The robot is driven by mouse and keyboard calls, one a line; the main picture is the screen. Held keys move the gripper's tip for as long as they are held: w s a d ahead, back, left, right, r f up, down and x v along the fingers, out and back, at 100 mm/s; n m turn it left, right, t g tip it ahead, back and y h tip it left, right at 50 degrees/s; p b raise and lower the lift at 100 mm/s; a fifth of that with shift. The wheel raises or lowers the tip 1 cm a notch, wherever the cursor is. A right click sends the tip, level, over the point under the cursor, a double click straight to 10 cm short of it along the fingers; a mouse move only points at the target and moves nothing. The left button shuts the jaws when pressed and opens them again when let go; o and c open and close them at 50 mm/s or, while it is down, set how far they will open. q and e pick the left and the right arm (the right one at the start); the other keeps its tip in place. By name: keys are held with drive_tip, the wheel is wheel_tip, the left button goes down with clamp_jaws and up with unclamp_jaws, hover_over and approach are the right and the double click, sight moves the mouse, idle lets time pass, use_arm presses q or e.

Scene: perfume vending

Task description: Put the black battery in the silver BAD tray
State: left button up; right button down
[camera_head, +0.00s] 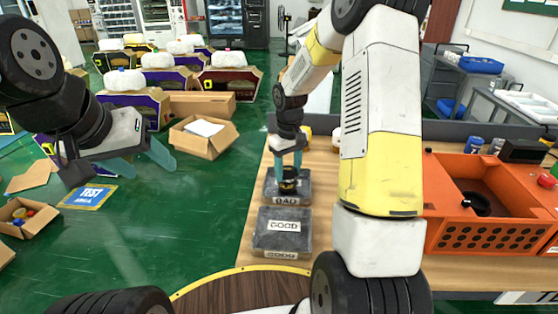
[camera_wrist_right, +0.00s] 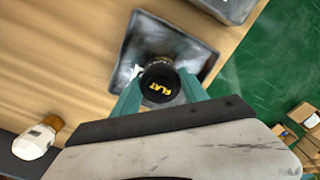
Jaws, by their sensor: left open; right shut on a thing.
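The black battery (camera_head: 288,186) is a short dark cylinder with yellow "FLAT" lettering on its end, clear in the right wrist view (camera_wrist_right: 159,84). My right gripper (camera_head: 288,178) is shut on it, with a teal finger on either side. The battery is over the silver BAD tray (camera_head: 302,186), inside its outline in the right wrist view (camera_wrist_right: 136,40). I cannot tell whether its base touches the tray floor. My left gripper (camera_head: 148,166) is open and empty above the green floor, away from the table.
The GOOD tray (camera_head: 260,242) sits just in front of the BAD tray. An orange crate (camera_head: 480,240) stands to the right on the wooden table. A white-and-tan object (camera_wrist_right: 36,140) lies near the table's far side. Cardboard boxes (camera_head: 205,143) are on the floor at left.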

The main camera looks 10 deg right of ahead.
sight(288, 170)
drive_tip(key=shift+f, duration=0.2)
drive_tip(key=c, duration=0.6)
unclamp_jaws()
wheel_tip(288, 170, up, 12)
drive_tip(key=s+a+r+m+t, duration=0.1)
drive_tip(key=s+r+m+t, duration=0.15)
drive_tip(key=s+r, duration=0.8)
drive_tip(key=s+a+r+m+t+y, duration=0.1)
drive_tip(key=s+t+y, duration=0.1)
drive_tip(key=s, duration=1.1)
drive_tip(key=shift+s+a+t, duration=0.3)
drive_tip(key=shift+t, duration=0.55)
drive_tip(key=shift+r+m, duration=0.1)
drive_tip(key=shift+m, duration=0.15)
